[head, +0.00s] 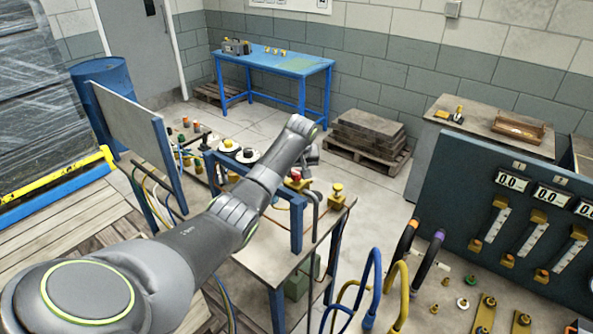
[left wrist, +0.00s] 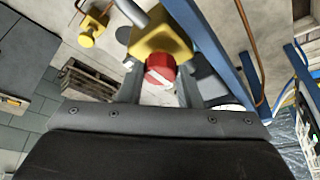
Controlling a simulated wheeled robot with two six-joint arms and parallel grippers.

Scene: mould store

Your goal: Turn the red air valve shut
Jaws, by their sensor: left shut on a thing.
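The red air valve (head: 295,175) is a small red knob on a yellow body, on the workbench with the blue frame. In the left wrist view the red knob (left wrist: 160,72) shows its round end with a pale mark, and the yellow valve body (left wrist: 163,40) is behind it on a grey pipe. My left gripper (left wrist: 158,80) has a finger on each side of the red knob and is shut on it. In the head view my left wrist partly covers the spot. My right gripper is in neither view.
A yellow valve (head: 337,189) stands just right of the red one, beside a grey bent pipe. Blue frame bars (head: 297,225) rise close by. Gauges (head: 247,155) sit on the left. Blue and yellow hoses (head: 375,280) loop at the front right.

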